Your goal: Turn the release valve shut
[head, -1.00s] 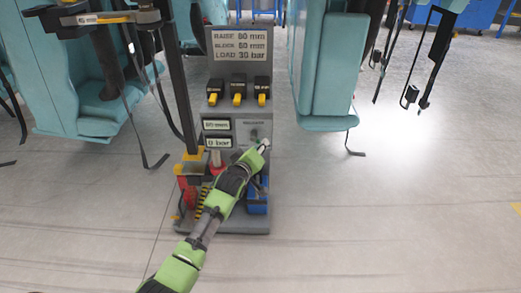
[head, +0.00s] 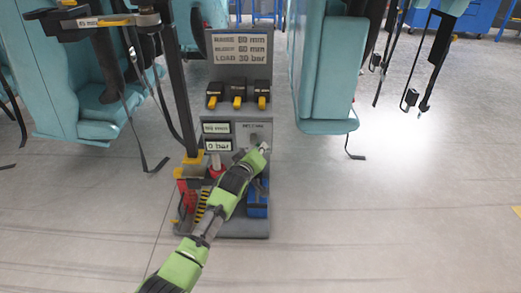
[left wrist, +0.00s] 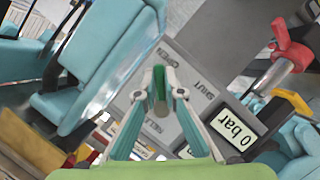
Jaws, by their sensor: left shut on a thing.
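The release valve (left wrist: 161,107) is on the grey panel of the jack stand (head: 258,218). In the head view the left gripper (head: 262,149) reaches the panel's right side, just below the small release label, and partly hides the valve. My right gripper is not in view.
A 0 bar display (head: 218,146) sits left of the valve, below a mm display (head: 216,128). Above are three yellow-tipped black levers (head: 238,97) and a RAISE, BLOCK, LOAD sign (head: 239,48). Teal coaster seats (head: 328,75) flank the stand. Floor at right is clear.

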